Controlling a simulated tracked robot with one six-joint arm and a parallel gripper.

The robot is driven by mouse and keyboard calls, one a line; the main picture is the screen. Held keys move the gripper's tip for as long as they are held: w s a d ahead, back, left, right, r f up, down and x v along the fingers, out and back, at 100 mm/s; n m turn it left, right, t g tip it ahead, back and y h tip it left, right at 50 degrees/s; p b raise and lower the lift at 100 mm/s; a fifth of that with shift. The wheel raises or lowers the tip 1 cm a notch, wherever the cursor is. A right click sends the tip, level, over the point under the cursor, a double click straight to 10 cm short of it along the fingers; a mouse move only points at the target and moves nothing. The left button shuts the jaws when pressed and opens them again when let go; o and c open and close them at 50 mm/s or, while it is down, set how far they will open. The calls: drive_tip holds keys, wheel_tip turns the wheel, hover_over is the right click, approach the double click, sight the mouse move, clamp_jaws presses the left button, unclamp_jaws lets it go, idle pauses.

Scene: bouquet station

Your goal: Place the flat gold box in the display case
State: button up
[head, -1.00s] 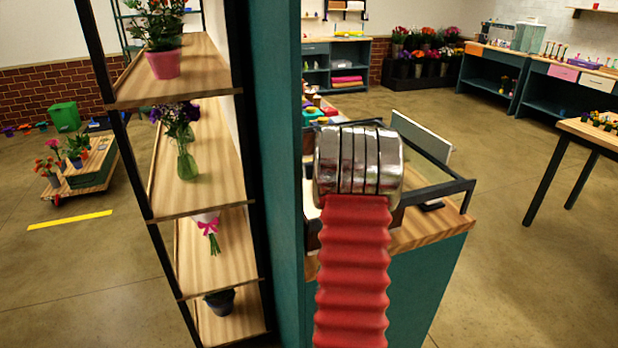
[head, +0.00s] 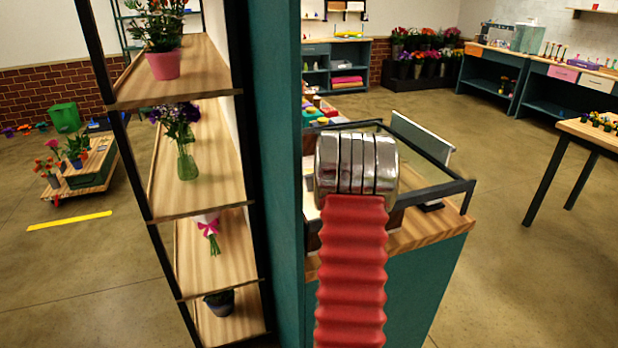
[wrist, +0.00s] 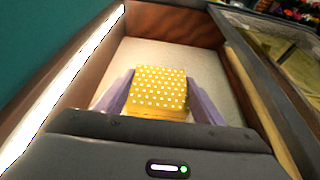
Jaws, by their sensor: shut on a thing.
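The flat gold box (wrist: 158,88), yellow with white dots, shows in the wrist view between the two fingers of my gripper (wrist: 157,98). The gripper is shut on it, with a finger at each side. Box and gripper are over the pale floor of the display case (wrist: 186,56), inside its brown walls. I cannot tell whether the box touches the floor. My own arm hides the box and the fingertips there.
A tall shelf (head: 190,205) with flowers and vases stands close on the left, its teal side panel (head: 275,170) beside my arm. Open floor (head: 540,270) lies to the right.

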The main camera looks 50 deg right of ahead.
drive_tip(key=shift+f, duration=0.55)
drive_tip(key=o, duration=1.2)
drive_tip(key=shift+c, duration=0.2)
drive_tip(key=shift+r, duration=0.7)
drive_tip(key=v, duration=1.2)
drive_tip(key=shift+d+f, duration=0.1)
drive_tip(key=shift+f, duration=0.05)
drive_tip(key=shift+s, duration=0.15)
